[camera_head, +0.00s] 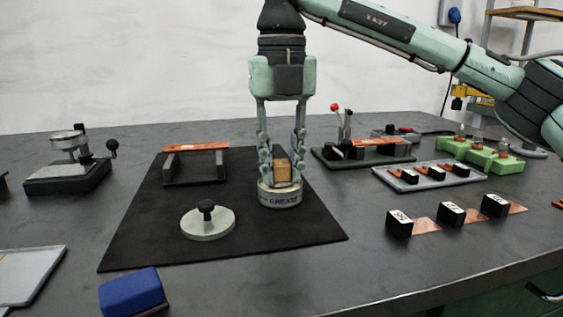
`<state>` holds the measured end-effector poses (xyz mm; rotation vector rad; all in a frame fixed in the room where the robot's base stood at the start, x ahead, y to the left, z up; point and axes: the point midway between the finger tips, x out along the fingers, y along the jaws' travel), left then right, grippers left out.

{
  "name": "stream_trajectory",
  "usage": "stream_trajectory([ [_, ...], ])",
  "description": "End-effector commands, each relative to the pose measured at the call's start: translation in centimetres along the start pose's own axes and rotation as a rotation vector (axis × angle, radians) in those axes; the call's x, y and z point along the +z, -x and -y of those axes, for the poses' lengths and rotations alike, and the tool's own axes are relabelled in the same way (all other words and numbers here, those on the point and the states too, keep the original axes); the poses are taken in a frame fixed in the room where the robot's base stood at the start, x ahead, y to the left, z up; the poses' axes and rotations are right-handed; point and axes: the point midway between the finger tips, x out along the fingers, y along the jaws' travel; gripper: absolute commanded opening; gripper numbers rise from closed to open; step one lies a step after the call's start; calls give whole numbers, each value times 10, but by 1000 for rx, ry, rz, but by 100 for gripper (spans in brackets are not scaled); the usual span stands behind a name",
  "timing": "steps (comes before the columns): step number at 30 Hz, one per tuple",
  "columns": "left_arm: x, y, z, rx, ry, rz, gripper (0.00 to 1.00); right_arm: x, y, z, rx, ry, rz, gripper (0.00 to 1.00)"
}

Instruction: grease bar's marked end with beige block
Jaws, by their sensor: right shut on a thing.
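My right gripper (281,166) points straight down over the black mat (140,235), shut on the beige block (283,174). The block is between its fingertips, with its lower part in or at the mouth of the round tin labelled GREASE (280,199). The tin's rim and the fingers hide whether the block touches the grease. A copper-coloured bar (196,147) lies across a dark stand (195,175) at the back left of the mat. I cannot make out a mark on its end. My left gripper is out of view.
A pale disc with a black knob (208,223) lies on the mat, left of the tin. A blue block (132,293) is at the front. A press-like device (68,170) stands left; a lever fixture (360,150), grey tray (430,176) and black labelled blocks (450,214) are right.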

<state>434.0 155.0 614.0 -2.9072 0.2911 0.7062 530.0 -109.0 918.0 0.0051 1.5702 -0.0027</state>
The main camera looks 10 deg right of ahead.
Motion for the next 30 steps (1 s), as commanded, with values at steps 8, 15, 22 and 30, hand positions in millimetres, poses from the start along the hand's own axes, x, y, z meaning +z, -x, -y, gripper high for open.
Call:
stream_trajectory([
  [8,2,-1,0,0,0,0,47,0,-4,0,0,0,0,0],
  [15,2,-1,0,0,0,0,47,0,-4,0,0,0,0,0],
  [22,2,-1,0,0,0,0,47,0,-5,0,0,0,-1,0],
  [30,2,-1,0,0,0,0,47,0,-6,0,-1,1,-3,0],
])
